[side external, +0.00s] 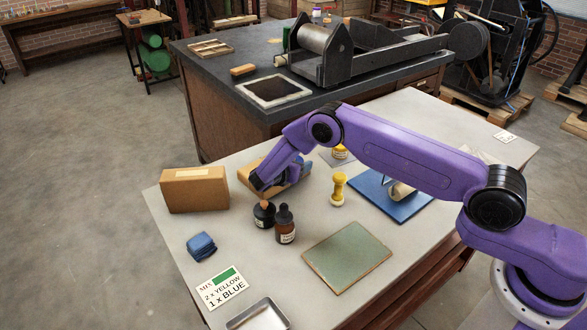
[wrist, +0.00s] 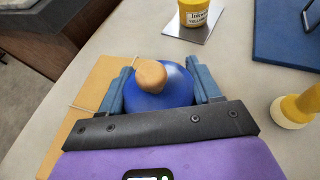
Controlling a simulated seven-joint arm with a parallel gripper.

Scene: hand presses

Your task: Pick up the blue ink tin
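In the wrist view my gripper (wrist: 160,80) has its two blue-grey fingers on either side of a rounded blue thing (wrist: 176,97) with a tan knob (wrist: 150,75) on top. No label shows on it, so I cannot tell whether it is the blue ink tin. The fingers are spread and lie close along its sides; I cannot tell whether they press on it. In the side view my gripper (side external: 303,170) is low over the table by the tan parcel (side external: 248,172), and the blue thing is mostly hidden there.
A yellow ink tin (side external: 340,152) stands on a grey plate beyond the fingers. A yellow-handled stamp-like tool (side external: 338,188) stands nearby. Two dark bottles (side external: 285,224) stand close to my wrist. A cardboard box (side external: 194,189), blue cloth (side external: 201,246) and green plate (side external: 347,257) lie around; a blue board (side external: 410,206) is right.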

